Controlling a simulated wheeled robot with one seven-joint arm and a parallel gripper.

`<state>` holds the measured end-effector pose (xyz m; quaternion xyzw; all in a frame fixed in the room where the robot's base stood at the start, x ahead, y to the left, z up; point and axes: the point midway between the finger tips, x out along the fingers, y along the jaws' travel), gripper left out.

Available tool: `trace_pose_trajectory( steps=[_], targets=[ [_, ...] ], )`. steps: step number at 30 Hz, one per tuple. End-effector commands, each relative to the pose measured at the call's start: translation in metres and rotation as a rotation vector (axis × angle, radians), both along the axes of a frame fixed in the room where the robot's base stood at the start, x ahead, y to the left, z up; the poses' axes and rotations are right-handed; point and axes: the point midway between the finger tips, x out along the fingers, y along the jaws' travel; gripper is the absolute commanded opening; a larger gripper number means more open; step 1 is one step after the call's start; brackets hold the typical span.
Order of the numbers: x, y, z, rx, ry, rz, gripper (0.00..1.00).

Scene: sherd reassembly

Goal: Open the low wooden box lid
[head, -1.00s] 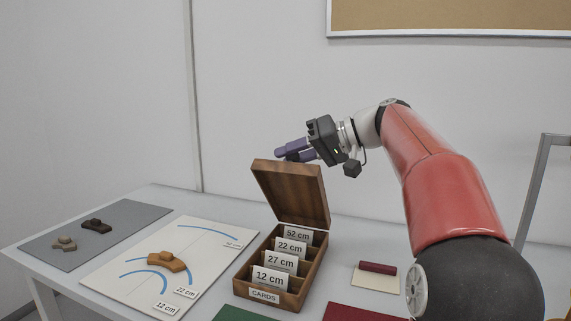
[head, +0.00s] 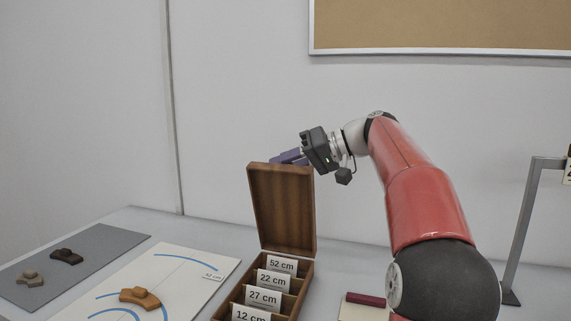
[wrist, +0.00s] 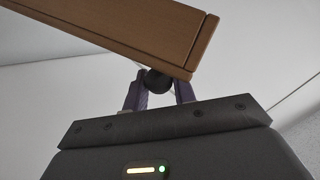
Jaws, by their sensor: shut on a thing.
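The low wooden box (head: 304,292) stands on the table with its brown lid (head: 281,208) raised, standing about upright at the back edge. My gripper (head: 288,157) is at the lid's top edge, its purple fingers partly behind the lid in the head view. In the wrist view the lid (wrist: 135,30) crosses the top. There my gripper (wrist: 158,92) is shut on a dark round knob (wrist: 157,80) at the lid's edge. The box holds several upright white cards (head: 274,281) marked in centimetres.
Left of the box lies a white board (head: 200,289) with blue arcs and a brown sherd (head: 140,297). A grey mat (head: 95,250) with two sherds is farther left. A dark red roll (head: 366,299) lies right of the box. A grey metal frame (head: 528,215) stands at the right.

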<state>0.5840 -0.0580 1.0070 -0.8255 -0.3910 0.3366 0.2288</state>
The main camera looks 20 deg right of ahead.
Motion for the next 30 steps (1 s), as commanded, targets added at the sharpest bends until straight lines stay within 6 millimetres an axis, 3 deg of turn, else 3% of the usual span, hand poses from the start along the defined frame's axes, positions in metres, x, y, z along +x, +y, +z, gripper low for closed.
trace_pose_trajectory(
  steps=[1,5,6,9,20,30],
  targets=[
    [0.002,-0.004,-0.008,-0.003,0.014,-0.006,0.00],
    [0.002,-0.004,-0.008,-0.003,0.015,-0.006,0.00],
    [0.002,-0.004,-0.008,-0.002,0.015,-0.006,0.32],
    [0.001,-0.004,-0.007,-0.002,0.012,-0.005,0.45],
    [-0.001,-0.006,-0.002,-0.001,0.006,-0.004,0.46],
    [-0.026,-0.051,0.018,-0.001,0.008,-0.006,0.46]
  ],
)
